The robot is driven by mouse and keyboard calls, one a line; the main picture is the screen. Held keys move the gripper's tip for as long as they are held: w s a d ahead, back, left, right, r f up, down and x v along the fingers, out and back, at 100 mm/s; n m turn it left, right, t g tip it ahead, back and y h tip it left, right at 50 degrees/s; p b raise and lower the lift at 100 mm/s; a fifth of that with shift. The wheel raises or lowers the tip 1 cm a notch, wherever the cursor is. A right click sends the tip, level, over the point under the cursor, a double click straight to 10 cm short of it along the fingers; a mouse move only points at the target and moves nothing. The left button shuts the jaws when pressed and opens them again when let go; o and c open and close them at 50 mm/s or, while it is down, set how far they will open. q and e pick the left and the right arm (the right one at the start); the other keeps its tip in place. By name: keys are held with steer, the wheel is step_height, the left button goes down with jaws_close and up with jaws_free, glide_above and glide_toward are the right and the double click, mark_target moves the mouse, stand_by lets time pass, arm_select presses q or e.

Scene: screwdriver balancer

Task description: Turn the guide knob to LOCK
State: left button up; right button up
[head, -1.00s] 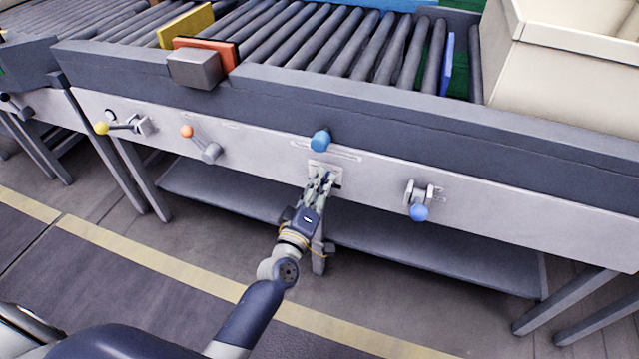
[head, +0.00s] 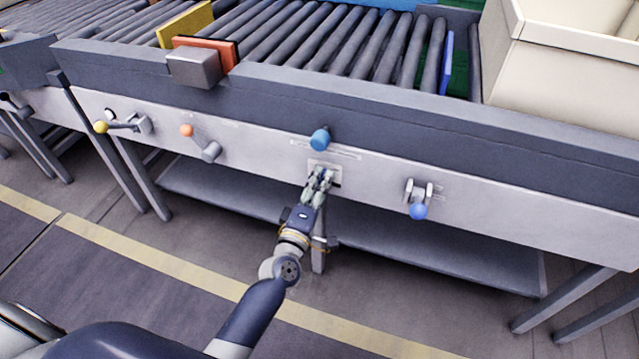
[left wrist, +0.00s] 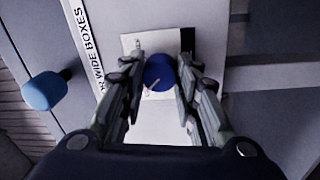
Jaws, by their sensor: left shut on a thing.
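The guide knob (left wrist: 160,73) is a round dark blue knob with a pale pointer line, in front of a white label plate (left wrist: 134,44) on the conveyor's front panel. My left gripper (left wrist: 162,80) is shut on it, one finger on each side, in the left wrist view. In the head view my left gripper (head: 319,175) reaches up to the plate, and its fingers hide most of the knob. The plate's lettering is too small to read, so I cannot tell which mark the pointer faces. My right gripper is not in view.
A blue ball handle (head: 320,139) sits just above my gripper; it also shows in the left wrist view (left wrist: 44,91). A blue-tipped lever (head: 418,210) is to the right, orange (head: 187,131) and yellow (head: 101,127) ones to the left. A shelf (head: 430,255) lies below.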

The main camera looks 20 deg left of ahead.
arm_select(q)
steer(key=o, duration=1.1)
steer(key=shift+c, duration=0.2)
steer(key=shift+s+f, duration=0.1)
steer(key=shift+s, duration=0.5)
steer(key=s, duration=1)
steer(key=shift+s+a+f, duration=0.2)
steer(key=shift+s+a, duration=0.05)
steer(key=shift+s, duration=0.15)
